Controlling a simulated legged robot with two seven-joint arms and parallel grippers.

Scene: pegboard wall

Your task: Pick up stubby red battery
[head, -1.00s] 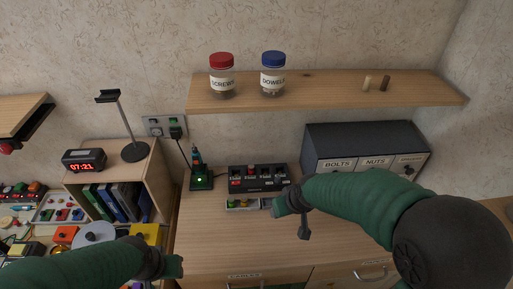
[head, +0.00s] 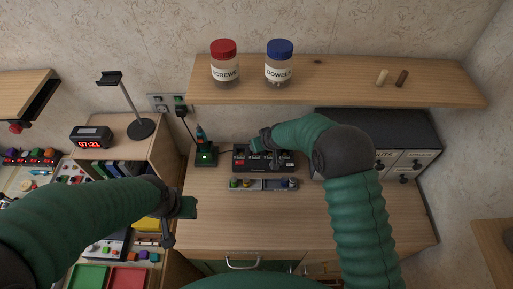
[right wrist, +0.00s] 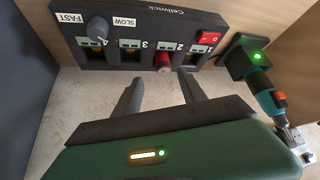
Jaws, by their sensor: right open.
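The stubby red battery (right wrist: 165,63) stands in the slot marked 2 of the black charger (right wrist: 120,22) in the right wrist view. In that view my right gripper (right wrist: 160,90) is open, its fingers pointing at the charger with the battery just beyond and between their tips. The fingers appear apart from the battery. In the head view my right gripper (head: 260,143) is over the charger (head: 285,165) and hides the battery. My left gripper (head: 185,208) hangs over the desk's left front, with nothing clearly in it; its jaw opening is unclear.
A green-lit dock (head: 205,157) with a teal tool stands left of the charger. A small grey tray (head: 263,185) with small items lies in front. A drawer box (head: 400,130) stands at right. A shelf (head: 335,88) with two jars is above. The front desktop is clear.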

